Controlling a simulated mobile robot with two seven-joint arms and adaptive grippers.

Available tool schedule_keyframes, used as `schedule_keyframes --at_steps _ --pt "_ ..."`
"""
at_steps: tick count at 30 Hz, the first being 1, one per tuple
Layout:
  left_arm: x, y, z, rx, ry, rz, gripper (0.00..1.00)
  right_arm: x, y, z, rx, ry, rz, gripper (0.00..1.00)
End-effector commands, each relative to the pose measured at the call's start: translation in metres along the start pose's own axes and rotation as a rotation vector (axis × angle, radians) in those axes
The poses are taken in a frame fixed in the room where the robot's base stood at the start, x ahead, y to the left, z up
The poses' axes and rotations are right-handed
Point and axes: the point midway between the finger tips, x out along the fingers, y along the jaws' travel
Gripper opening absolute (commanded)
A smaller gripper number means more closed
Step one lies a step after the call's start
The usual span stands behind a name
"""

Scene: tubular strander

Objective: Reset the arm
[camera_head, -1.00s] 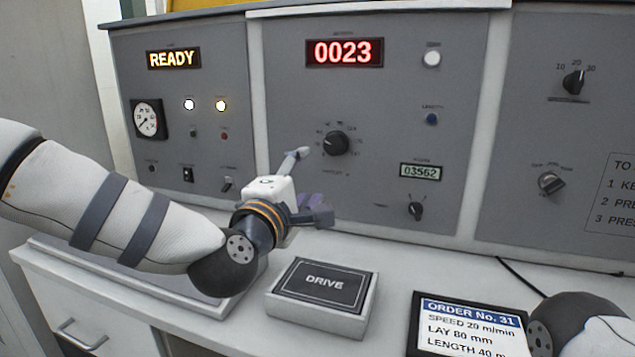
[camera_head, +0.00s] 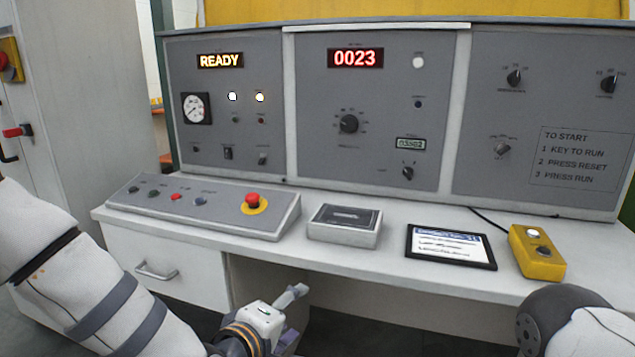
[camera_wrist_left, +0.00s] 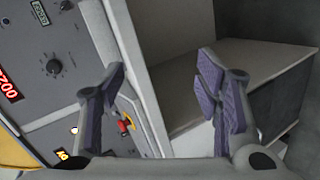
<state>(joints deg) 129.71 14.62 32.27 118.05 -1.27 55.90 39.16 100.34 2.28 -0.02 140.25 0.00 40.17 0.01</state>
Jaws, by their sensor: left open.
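My left gripper (camera_head: 287,318) is at the bottom of the head view, in front of the desk's front edge and below its top. In the left wrist view its two purple-padded fingers (camera_wrist_left: 160,95) stand wide apart with nothing between them. Only a dark joint and white link of my right arm show at the bottom right of the head view. My right gripper is out of the picture.
The grey control panel (camera_head: 275,165) stands behind the white desk (camera_head: 300,262). On the desk are a sloped button box (camera_head: 200,222) with a red mushroom button (camera_head: 253,199), a DRIVE box (camera_head: 343,232), an order tablet (camera_head: 450,262) and a yellow button box (camera_head: 537,268).

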Motion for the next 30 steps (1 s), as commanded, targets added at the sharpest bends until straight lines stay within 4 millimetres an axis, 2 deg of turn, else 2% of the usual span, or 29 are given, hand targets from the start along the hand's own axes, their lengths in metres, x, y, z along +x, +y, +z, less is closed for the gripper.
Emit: schedule_keyframes --at_steps 1,2,3,5,6,8,9,11,12,13,15,16,18,20,23,30 --pt "-0.008 -0.04 0.013 0.059 -0.04 -0.088 0.58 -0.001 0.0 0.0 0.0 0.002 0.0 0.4" --pt "-0.014 -0.067 0.021 0.1 -0.067 -0.145 0.58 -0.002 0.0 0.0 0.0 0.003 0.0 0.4" --pt "-0.026 -0.102 0.031 0.156 -0.109 -0.223 0.58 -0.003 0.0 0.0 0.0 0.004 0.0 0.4" --pt "-0.049 -0.156 0.046 0.242 -0.183 -0.342 0.58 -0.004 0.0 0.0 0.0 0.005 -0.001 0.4" --pt "-0.068 -0.19 0.055 0.299 -0.237 -0.419 0.58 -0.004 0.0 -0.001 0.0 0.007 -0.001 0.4" --pt "-0.102 -0.238 0.067 0.381 -0.326 -0.533 0.58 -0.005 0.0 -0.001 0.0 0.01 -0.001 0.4" --pt "-0.129 -0.268 0.075 0.434 -0.393 -0.607 0.58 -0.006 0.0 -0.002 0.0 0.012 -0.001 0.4" --pt "-0.172 -0.307 0.083 0.51 -0.498 -0.713 0.58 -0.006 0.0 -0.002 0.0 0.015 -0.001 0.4" --pt "-0.201 -0.329 0.087 0.555 -0.569 -0.777 0.58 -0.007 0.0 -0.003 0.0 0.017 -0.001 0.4" --pt "-0.223 -0.343 0.09 0.585 -0.621 -0.821 0.58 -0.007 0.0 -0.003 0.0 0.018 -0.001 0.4" --pt "-0.269 -0.367 0.093 0.645 -0.735 -0.907 0.58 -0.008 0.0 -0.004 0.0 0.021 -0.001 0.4" --pt "-0.285 -0.375 0.093 0.665 -0.775 -0.936 0.58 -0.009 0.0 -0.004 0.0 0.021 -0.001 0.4" --pt "-0.316 -0.386 0.093 0.699 -0.854 -0.987 0.58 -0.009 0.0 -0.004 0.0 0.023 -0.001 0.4" --pt "-0.333 -0.391 0.093 0.717 -0.896 -1.013 0.58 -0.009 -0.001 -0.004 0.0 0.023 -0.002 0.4" --pt "-0.343 -0.394 0.093 0.728 -0.925 -1.029 0.58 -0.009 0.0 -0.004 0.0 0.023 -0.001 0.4" --pt "-0.342 -0.394 0.093 0.727 -0.923 -1.028 0.58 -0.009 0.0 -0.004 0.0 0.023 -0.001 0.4"
